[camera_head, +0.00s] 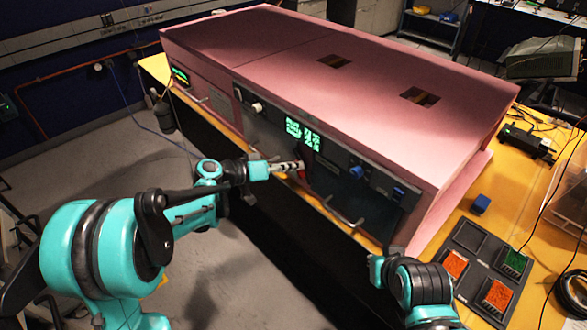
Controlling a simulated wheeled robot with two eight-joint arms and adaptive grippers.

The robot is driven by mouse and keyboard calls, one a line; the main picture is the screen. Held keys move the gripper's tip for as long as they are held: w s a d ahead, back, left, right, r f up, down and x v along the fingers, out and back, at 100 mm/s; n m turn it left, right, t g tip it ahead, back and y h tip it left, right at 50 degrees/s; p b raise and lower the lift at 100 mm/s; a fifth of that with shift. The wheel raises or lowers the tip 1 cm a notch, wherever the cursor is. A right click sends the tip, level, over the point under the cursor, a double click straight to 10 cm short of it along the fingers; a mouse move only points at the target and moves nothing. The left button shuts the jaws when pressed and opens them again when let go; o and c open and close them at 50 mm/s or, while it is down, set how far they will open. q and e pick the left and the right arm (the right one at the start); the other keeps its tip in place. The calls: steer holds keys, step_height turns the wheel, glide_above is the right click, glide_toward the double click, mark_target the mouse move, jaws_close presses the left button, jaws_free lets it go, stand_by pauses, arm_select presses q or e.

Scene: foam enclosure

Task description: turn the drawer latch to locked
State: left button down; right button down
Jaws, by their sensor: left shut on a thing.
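The pink foam enclosure (330,85) stands on a yellow table, with a dark front panel (330,162). My left gripper (298,166) reaches the middle of this panel, its fingers shut on a small red piece (302,174) that looks like the drawer latch. The fingers hide most of it, so its angle cannot be told. A curved metal handle (343,216) sits low on the panel, right of the gripper. My right arm (418,285) shows at the lower right, but its fingers do not show.
Green displays (302,134), a white knob (257,107) and blue knobs (356,172) are on the panel around the gripper.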

arm_select(q)
steer(key=n+h+b, duration=0.1)
steer(key=n, duration=0.1)
steer(key=f+n+h+b, duration=0.1)
steer(key=n+b, duration=0.1)
steer(key=n, duration=0.1)
steer(key=n+h+b, duration=0.2)
steer(key=n, duration=0.1)
steer(key=shift+w+a+f+g, duration=0.3)
steer(key=shift+f+g, duration=0.05)
steer(key=shift+g, duration=0.05)
steer(key=shift+n, duration=0.4)
steer(key=c, duration=1.6)
jaws_free()
steer(key=v, duration=1.2)
steer(key=shift+f, duration=0.2)
